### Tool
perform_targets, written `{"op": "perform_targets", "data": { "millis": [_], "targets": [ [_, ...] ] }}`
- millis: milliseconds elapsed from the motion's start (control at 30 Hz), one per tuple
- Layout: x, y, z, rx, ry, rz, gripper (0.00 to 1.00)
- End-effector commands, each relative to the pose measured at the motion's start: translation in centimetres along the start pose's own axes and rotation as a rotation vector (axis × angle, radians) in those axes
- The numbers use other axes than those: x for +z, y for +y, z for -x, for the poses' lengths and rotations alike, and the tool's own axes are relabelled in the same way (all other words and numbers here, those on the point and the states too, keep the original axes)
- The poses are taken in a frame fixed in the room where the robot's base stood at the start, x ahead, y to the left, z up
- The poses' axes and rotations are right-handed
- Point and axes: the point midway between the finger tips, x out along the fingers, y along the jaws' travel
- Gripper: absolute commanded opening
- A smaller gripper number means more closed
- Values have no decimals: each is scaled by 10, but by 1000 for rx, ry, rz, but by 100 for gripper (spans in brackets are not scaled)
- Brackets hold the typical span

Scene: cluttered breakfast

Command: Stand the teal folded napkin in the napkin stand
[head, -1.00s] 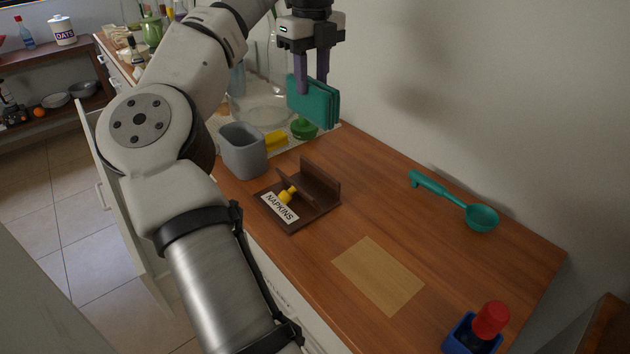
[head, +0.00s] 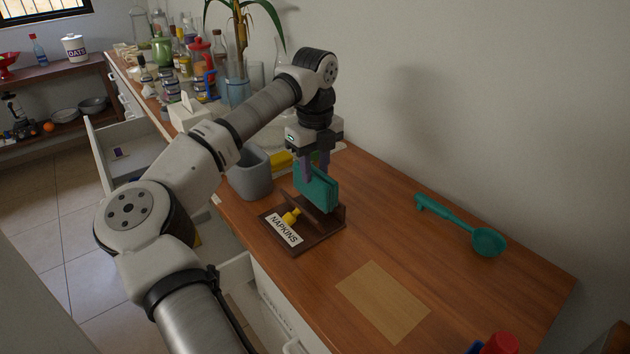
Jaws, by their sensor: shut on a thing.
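The teal folded napkin (head: 319,190) is upright in my gripper (head: 317,172), which is shut on its upper part. The brown wooden napkin stand (head: 297,243) is on the counter, with a white NAPKINS label on its front. The napkin's lower edge is at the stand's back part, between its upright panels as far as I can see. I cannot tell whether it touches the stand's base. A small yellow object (head: 291,217) lies on the stand in front of the front panel.
A grey bin (head: 250,174) stands just behind and left of the stand. A teal ladle (head: 462,226) lies to the right, and a tan mat (head: 383,300) lies in front. The red-topped bottle (head: 501,344) is at the bottom edge. Counter between them is clear.

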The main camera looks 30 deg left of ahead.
Motion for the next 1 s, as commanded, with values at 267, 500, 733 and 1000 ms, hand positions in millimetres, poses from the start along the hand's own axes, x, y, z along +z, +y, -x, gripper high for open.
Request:
{"op": "perform_targets", "data": {
  "millis": [267, 500, 733, 1000],
  "targets": [
    [0, 0, -37, 0, 2, 0, 0],
    [0, 0, -41, -1, 0, 0, 0],
    [0, 0, -44, 0, 0, 0, 39],
    [0, 0, -44, 0, 0, 0, 53]
  ]
}}
